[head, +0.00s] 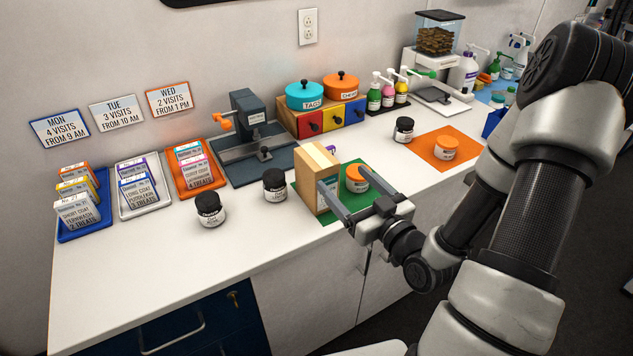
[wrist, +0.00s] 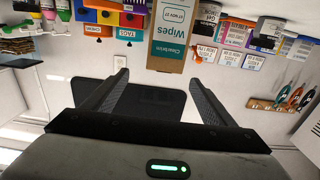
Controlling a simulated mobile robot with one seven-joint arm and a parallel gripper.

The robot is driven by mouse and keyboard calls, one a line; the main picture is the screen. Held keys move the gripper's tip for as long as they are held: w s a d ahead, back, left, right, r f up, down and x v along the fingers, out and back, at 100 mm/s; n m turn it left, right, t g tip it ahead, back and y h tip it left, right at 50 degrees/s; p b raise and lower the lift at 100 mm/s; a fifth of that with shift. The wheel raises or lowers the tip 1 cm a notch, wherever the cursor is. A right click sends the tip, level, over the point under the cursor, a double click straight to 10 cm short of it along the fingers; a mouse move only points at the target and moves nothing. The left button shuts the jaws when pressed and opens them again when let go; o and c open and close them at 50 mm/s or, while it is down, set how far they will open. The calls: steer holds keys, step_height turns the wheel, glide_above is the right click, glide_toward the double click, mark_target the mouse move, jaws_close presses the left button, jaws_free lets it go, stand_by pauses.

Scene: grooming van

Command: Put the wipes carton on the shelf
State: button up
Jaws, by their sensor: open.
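The wipes carton (head: 307,182) is a tan upright box with a pale top strip. It stands on the white counter at the left edge of a green mat (head: 338,209). In the wrist view, which is upside down, its teal "Wipes" label (wrist: 171,50) shows. My gripper (head: 338,178) is open beside the carton, fingers pointing toward it. One finger overlaps the carton in the head view; I cannot tell whether it touches. I cannot make out a shelf for certain.
An orange-lidded jar (head: 356,180) stands on the green mat close to my fingers. Black-lidded jars (head: 275,187) (head: 209,210) stand left of the carton. A drawer box (head: 327,120) with two pots is behind. Trays of cards fill the left; the front-left counter is clear.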

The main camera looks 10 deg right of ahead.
mark_target(324, 160)
steer(key=w+b, duration=0.1)
steer(key=b, duration=0.1)
steer(key=w+a+b, duration=0.1)
steer(key=b, duration=0.1)
steer(key=w+f+b, duration=0.1)
steer(key=b, duration=0.1)
steer(key=shift+w+a, duration=0.15)
steer(key=shift+w, duration=0.05)
steer(key=x, duration=0.4)
steer(key=r+x, duration=0.1)
steer(key=x, duration=0.1)
steer(key=shift+w+p, duration=0.15)
steer(key=shift+p, duration=0.25)
steer(key=shift+a+x, duration=0.15)
steer(key=shift+x, duration=1.45)
steer(key=shift+a+x, duration=0.2)
steer(key=shift+x, duration=1.35)
steer(key=shift+f, duration=0.15)
jaws_close()
